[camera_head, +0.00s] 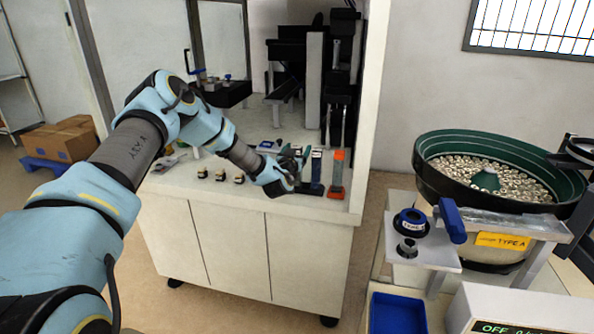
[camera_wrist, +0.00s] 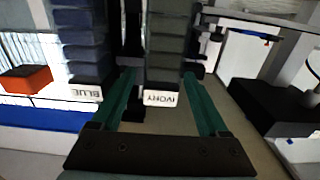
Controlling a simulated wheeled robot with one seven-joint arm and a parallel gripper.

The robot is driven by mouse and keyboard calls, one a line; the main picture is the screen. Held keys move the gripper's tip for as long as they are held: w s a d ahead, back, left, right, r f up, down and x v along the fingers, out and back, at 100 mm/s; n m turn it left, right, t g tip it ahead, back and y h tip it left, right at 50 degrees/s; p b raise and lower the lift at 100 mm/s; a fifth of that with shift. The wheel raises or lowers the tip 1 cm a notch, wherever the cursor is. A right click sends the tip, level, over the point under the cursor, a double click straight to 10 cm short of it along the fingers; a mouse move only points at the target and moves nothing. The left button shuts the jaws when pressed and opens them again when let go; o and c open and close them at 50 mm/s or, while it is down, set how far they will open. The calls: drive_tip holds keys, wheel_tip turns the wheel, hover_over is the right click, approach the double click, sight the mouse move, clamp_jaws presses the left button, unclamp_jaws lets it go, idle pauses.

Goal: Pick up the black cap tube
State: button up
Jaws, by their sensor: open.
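In the wrist view my gripper (camera_wrist: 160,80) is open, its two green fingers apart. A dark grey-black ribbed stack, perhaps the black cap tube (camera_wrist: 167,50), stands between the finger lines, with a white label reading "IVORY". I cannot tell whether it is within the fingertips' reach or beyond them. To its left is a blue-grey ribbed stack (camera_wrist: 83,45) labelled "BLUE". In the head view my gripper (camera_head: 286,176) is at the counter's right front, just left of a blue upright holder (camera_head: 316,170) and an orange-topped one (camera_head: 337,172). It partly hides what stands there.
Several small black parts (camera_head: 220,175) sit on the white counter (camera_head: 262,205) left of my gripper. A black machine column (camera_head: 341,85) rises behind. A green bowl feeder (camera_head: 440,165) and a blue bin (camera_head: 397,314) stand to the right, across a floor gap.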

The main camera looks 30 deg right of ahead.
drive_tip(key=shift+x, duration=1.05)
drive_tip(key=shift+c, duration=0.4)
clamp_jaws()
